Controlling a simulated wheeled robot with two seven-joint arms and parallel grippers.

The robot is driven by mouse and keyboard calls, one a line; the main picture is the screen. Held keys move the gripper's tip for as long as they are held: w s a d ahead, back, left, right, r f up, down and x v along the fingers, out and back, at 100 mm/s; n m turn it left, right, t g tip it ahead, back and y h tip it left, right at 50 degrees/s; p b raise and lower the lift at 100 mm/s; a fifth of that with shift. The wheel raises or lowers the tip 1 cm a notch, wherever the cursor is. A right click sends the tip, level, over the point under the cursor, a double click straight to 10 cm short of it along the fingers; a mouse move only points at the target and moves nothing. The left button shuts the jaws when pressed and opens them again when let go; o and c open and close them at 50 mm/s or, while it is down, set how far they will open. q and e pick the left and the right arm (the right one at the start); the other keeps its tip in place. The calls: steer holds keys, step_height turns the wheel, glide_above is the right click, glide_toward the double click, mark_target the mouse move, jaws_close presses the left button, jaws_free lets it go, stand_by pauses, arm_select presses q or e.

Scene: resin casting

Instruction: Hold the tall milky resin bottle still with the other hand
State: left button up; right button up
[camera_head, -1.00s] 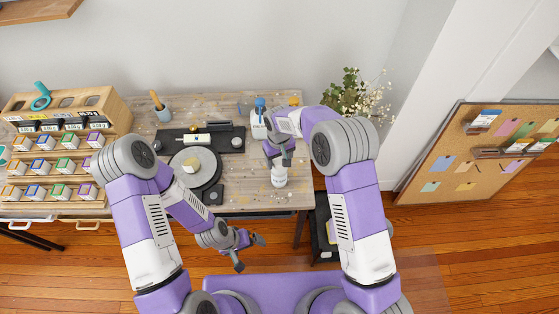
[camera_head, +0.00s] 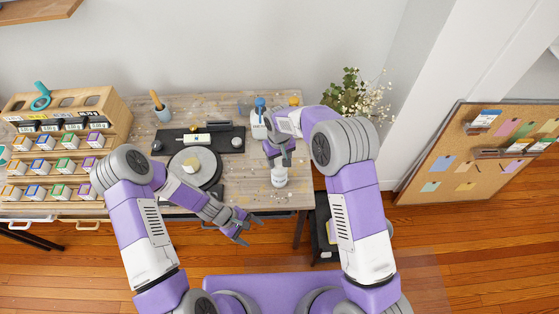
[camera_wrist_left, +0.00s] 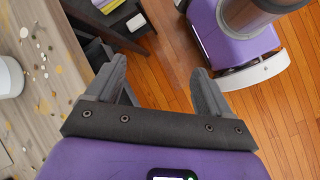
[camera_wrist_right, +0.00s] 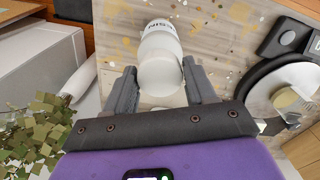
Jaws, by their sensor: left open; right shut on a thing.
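The tall milky resin bottle (camera_head: 279,178) stands near the front right edge of the worktable. It also shows in the right wrist view (camera_wrist_right: 160,60), between the fingers, with lettering on its side. My right gripper (camera_head: 281,160) is shut on its upper part. My left gripper (camera_head: 255,229) is open and empty, off the table's front edge, lower and to the left of the bottle. In the left wrist view its fingers (camera_wrist_left: 160,82) are apart over the floor. A white round shape at the left edge there (camera_wrist_left: 9,77) looks like the bottle, cut off.
A round turntable (camera_head: 195,168) and a black mat (camera_head: 228,141) lie left of the bottle. A blue-topped bottle (camera_head: 259,116) stands behind it. Flowers (camera_head: 350,95) are at the back right. A rack of small boxes (camera_head: 50,160) fills the left. The table's front strip is clear.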

arm_select(q)
steer(key=w+d+r+n+h, duration=0.1)
steer(key=w+r+n+h, duration=0.2)
steer(key=w, duration=0.4)
steer(key=n+t+h, duration=0.4)
steer(key=n+t, duration=0.1)
steer(key=n, duration=0.2)
glide_toward(276, 178)
steer(key=f, duration=0.2)
steer(key=w+f, duration=0.1)
steer(key=f, duration=0.2)
steer(key=shift+d+f, duration=0.1)
steer(key=shift+w+n+t+h, duration=0.3)
steer(key=shift+w+n, duration=0.25)
steer(key=shift+n, duration=0.15)
steer(key=x, duration=0.9)
steer(key=shift+w+d+f, duration=0.15)
steer(key=shift+w+d, duration=0.05)
steer(key=shift+d, duration=0.15)
steer(key=shift+c, duration=0.4)
steer(key=c, duration=0.7)
steer(key=shift+c, duration=0.8)
